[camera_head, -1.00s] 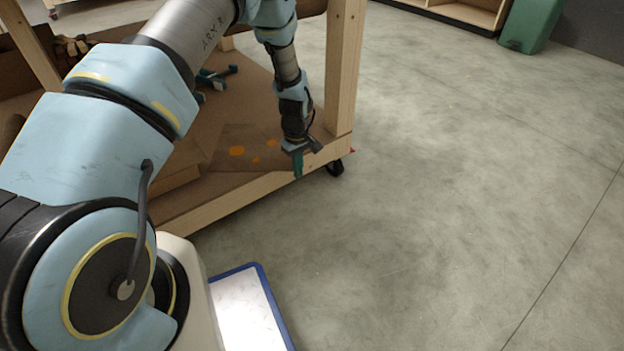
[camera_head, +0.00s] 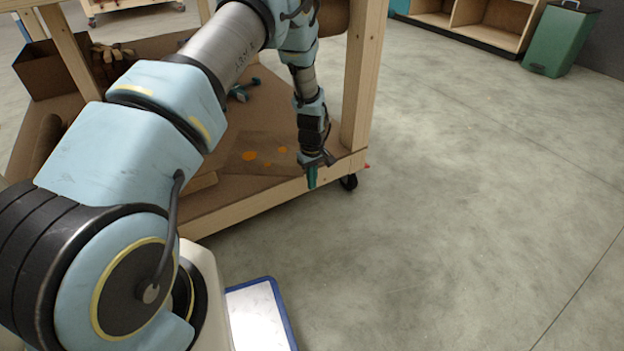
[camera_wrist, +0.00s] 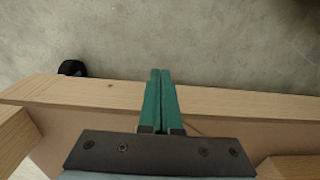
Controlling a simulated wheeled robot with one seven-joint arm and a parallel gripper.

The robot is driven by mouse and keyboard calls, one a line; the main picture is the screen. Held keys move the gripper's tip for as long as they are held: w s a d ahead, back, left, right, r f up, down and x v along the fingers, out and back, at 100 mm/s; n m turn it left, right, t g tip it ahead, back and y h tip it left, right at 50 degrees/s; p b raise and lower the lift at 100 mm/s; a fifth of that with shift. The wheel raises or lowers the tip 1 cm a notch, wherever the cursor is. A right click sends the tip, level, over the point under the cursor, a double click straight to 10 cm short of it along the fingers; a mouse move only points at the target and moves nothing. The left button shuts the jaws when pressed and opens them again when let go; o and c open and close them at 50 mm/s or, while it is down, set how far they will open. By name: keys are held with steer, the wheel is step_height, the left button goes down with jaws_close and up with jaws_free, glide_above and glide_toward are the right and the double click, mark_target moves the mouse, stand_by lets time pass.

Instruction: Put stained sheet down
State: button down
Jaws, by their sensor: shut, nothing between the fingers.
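The stained sheet, a brown sheet with orange spots (camera_head: 268,163), lies on the lower shelf (camera_head: 228,214) of the wooden workbench, partly hidden behind my arm. My gripper (camera_head: 311,184) is at the shelf's front edge, just right of the sheet and near the corner post. Its green fingers are together and hold nothing. In the wrist view my gripper (camera_wrist: 160,74) points across the wooden edge rail (camera_wrist: 90,93) toward the floor. The orange spots do not show in that view.
A wooden post (camera_head: 364,80) rises close to the right of my arm, above a black caster (camera_head: 348,182). A white, blue-rimmed board (camera_head: 258,315) is at the bottom. A green bin (camera_head: 560,40) stands far right. The floor (camera_head: 480,190) to the right is clear.

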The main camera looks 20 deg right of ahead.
step_height(320, 180, up, 10)
steer(key=p, duration=0.3)
steer(key=shift+s, duration=0.25)
steer(key=a+r+m, duration=0.1)
steer(key=a+r, duration=1.5)
steer(key=a, duration=0.1)
steer(key=s+a+r+m+t, duration=0.1)
steer(key=s+a+r, duration=0.4)
steer(key=s+a, duration=0.2)
steer(key=s+a+r+m+t, duration=0.1)
steer(key=s+a+r, duration=0.3)
steer(key=s+a, duration=0.3)
step_height(320, 180, up, 34)
steer(key=p, duration=3.3)
steer(key=shift+w+a+p, duration=0.35)
steer(key=shift+a+p, duration=0.05)
steer(key=shift+a, duration=0.05)
